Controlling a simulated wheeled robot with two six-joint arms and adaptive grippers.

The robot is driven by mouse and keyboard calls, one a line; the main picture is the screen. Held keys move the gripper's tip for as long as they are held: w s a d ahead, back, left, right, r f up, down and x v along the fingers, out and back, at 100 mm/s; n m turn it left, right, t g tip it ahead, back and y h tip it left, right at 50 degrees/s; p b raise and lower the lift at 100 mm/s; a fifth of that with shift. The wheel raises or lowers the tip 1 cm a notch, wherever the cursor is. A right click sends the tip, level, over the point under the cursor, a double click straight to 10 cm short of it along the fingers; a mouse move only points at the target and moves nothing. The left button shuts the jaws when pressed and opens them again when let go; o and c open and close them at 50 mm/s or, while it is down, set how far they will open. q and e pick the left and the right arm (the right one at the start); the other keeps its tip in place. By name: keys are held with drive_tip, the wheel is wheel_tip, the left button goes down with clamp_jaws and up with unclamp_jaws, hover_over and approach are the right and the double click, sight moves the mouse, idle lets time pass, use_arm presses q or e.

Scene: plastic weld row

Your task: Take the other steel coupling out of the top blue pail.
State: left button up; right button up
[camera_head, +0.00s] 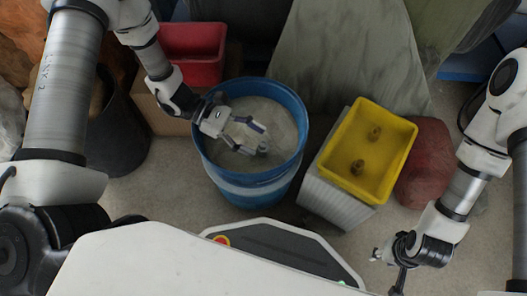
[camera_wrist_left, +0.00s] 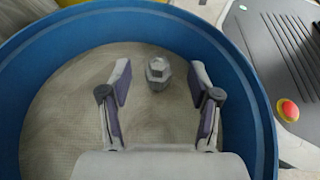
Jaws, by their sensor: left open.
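The blue pail (camera_head: 298,157) stands in the middle of the head view, with a pale floor inside. A grey steel coupling (camera_head: 263,148) is inside it; in the left wrist view the coupling (camera_wrist_left: 157,73) shows a hexagonal shape. My left gripper (camera_head: 252,139) reaches into the pail and is open. In the left wrist view its fingers stand on both sides of the coupling, with gaps left and right, and it holds nothing. My right gripper (camera_head: 385,268) is at the lower right, away from the pail; its finger state is unclear.
A red bin (camera_head: 194,72) sits behind left, a dark bucket (camera_head: 122,140) at left, a red sack (camera_head: 428,165) at right. The blue rim surrounds my left gripper.

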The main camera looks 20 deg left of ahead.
sight(263, 144)
use_arm(q)
drive_tip(key=d+f, duration=0.1)
drive_tip(key=d+f+b, duration=0.1)
drive_tip(key=shift+d, duration=0.35)
drive_tip(key=shift+d+r, duration=0.1)
drive_tip(key=shift+d, duration=0.1)
drive_tip(key=shift+r, duration=0.1)
use_arm(e)
wheel_tip(263, 144, down, 2)
drive_tip(key=shift+f, duration=0.15)
use_arm(q)
clamp_jaws()
drive_tip(key=shift+r, duration=0.1)
